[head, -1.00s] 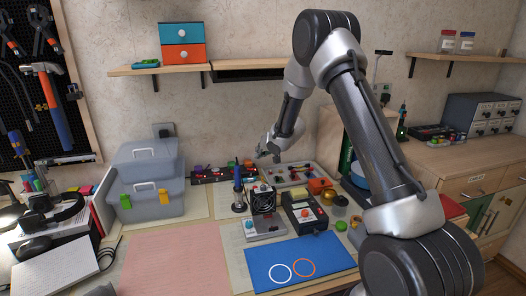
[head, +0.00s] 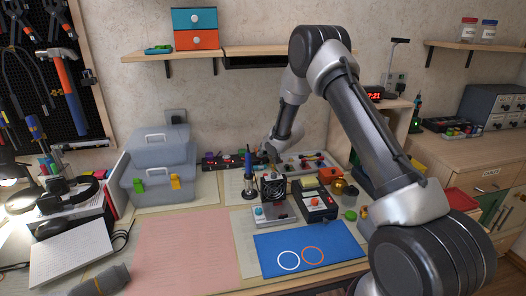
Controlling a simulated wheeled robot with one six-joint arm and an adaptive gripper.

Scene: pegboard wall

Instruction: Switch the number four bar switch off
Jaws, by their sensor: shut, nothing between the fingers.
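The bar switch (head: 228,161) is a dark strip with several small coloured switches, lying at the back of the bench against the wall. Its numbers and the position of each switch are too small to read. My gripper (head: 271,156) is shut and empty, at the right end of the strip. I cannot tell whether its fingertips touch the strip. The gripper and the things in front hide part of the strip's right end.
A soldering iron in its stand (head: 249,182) and a black fan unit (head: 272,188) stand in front of the strip. Stacked grey bins (head: 158,185) are to its left. A parts tray (head: 310,161) lies to its right. A shelf (head: 180,54) is above.

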